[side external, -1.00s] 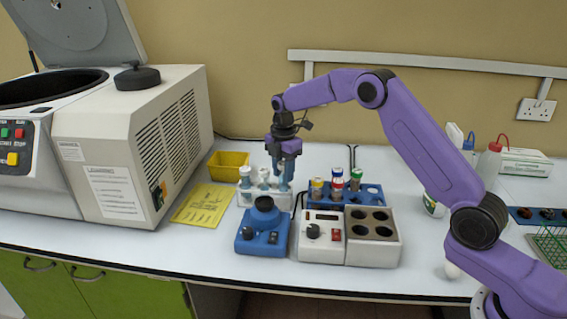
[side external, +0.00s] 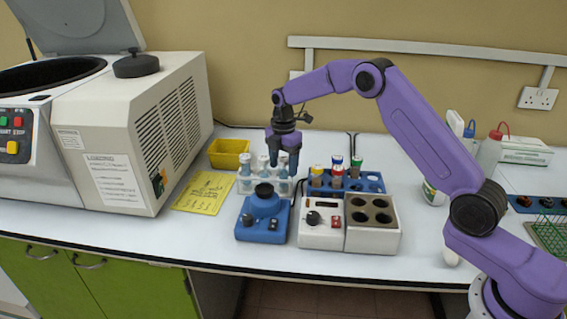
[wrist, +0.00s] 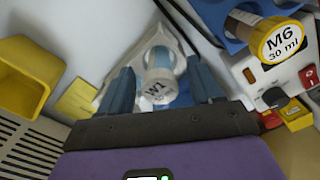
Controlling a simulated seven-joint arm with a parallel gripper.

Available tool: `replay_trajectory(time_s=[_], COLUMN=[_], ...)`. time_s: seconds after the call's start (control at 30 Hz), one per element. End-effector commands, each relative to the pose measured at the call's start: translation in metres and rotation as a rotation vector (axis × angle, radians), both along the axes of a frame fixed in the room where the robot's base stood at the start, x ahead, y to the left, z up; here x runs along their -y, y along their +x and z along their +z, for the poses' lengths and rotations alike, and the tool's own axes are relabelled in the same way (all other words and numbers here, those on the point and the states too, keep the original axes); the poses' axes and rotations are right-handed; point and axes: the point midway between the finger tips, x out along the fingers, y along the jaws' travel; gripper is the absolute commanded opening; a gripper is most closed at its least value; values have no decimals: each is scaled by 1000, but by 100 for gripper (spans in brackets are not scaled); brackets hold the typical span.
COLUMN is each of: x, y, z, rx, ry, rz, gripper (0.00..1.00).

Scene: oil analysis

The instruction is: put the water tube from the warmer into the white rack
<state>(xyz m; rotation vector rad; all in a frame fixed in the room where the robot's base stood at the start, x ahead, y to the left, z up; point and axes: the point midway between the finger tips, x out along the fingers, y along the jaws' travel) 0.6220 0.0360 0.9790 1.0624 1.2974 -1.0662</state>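The white rack (side external: 243,187) stands left of centre in the side view, with two white-capped tubes in its left and middle places. The water tube, with a white cap marked W1 (wrist: 157,87), stands at the rack's right end, between my fingers. My gripper (side external: 284,168) is over that end, pointing down. In the wrist view, its blue fingers (wrist: 160,88) lie on either side of the cap, with a visible gap on each side. The warmer (side external: 372,238) is the white and grey block to the right; its several wells look empty.
A blue rack (side external: 374,184) with coloured-cap tubes, one marked M6 (wrist: 282,42), stands behind the warmer. A blue mixer (side external: 262,222) is in front of the white rack. A yellow tray (side external: 229,152), a yellow sheet (side external: 204,193) and the centrifuge (side external: 115,135) are to the left.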

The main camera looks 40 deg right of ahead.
Motion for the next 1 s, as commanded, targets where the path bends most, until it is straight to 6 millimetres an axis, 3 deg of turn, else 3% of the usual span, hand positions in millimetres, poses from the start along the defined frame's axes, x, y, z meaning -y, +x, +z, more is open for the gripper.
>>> replay_trajectory(time_s=[0.27, 0.8, 1.0], x=[0, 0, 0], y=[1, 2, 1], z=[18, 128, 157], rx=[4, 6, 3], ry=[1, 0, 1], rz=[0, 0, 0], gripper=[64, 64, 64])
